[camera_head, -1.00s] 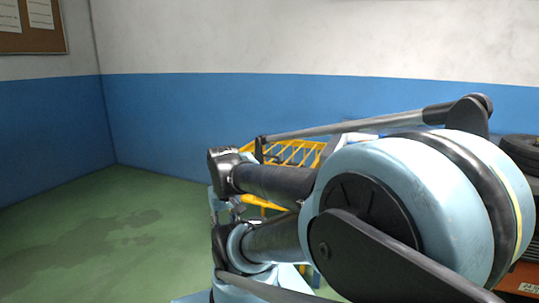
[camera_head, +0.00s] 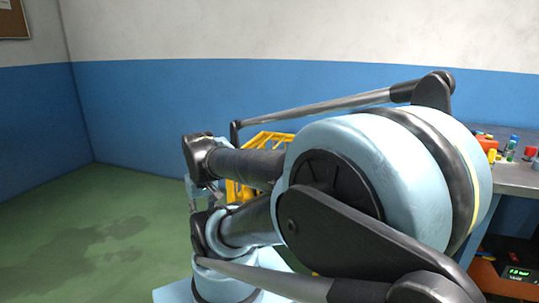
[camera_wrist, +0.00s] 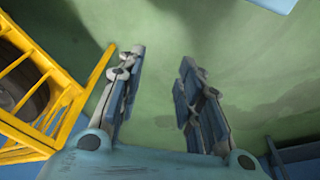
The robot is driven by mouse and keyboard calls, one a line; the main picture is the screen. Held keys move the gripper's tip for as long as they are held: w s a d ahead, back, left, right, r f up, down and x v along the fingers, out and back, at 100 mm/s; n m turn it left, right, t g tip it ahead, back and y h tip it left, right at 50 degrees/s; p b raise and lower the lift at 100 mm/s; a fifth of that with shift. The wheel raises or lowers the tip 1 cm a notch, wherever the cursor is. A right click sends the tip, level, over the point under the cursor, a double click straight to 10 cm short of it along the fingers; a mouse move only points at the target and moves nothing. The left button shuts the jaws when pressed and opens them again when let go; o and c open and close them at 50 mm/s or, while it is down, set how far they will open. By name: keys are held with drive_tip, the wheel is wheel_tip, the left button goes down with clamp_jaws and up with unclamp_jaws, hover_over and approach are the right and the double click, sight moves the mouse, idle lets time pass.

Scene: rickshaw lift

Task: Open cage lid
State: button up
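The yellow barred cage (camera_head: 262,142) shows only in part in the head view, behind my arm. In the wrist view the yellow cage (camera_wrist: 72,92) is at the left edge, with a dark wheel-like thing behind its bars. A yellow bar sticks up from it beside my left finger; I cannot tell whether this is the lid's edge. My gripper (camera_wrist: 157,68) is open and empty over the green floor, just right of the cage. No contact with the cage is clear. Most of the cage is hidden by my arm in the head view.
A grey workbench (camera_head: 517,184) with several small coloured items stands at the right. An orange device (camera_head: 503,267) with a lit display sits below it. A blue and white wall (camera_head: 200,90) closes the back. The green floor (camera_head: 85,235) at the left is clear.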

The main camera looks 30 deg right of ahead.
drive_tip(key=shift+w+a, duration=0.1)
drive_tip(key=shift+w, duration=0.15)
drive_tip(key=w+d+r+m+h, duration=0.1)
drive_tip(key=w+d+r+m, duration=1.2)
drive_tip(key=d+r+m, duration=0.1)
drive_tip(key=w+d+r+m, duration=0.35)
drive_tip(key=d+m, duration=0.35)
drive_tip(key=d, duration=0.5)
drive_tip(key=w+d+r+m, duration=0.2)
drive_tip(key=w+d+m, duration=0.2)
drive_tip(key=d+m, duration=0.55)
drive_tip(key=d+f, duration=0.1)
drive_tip(key=f, duration=0.4)
drive_tip(key=w+d+f+n, duration=0.1)
drive_tip(key=d+f, duration=0.1)
drive_tip(key=f, duration=0.4)
drive_tip(key=d+f+n, duration=0.1)
drive_tip(key=f, duration=0.4)
drive_tip(key=shift+w+d+f+n+g+h, duration=0.25)
drive_tip(key=shift+w+d+f+g+h, duration=0.05)
drive_tip(key=shift+w+d+f+g, duration=0.1)
drive_tip(key=shift+c, duration=0.5)
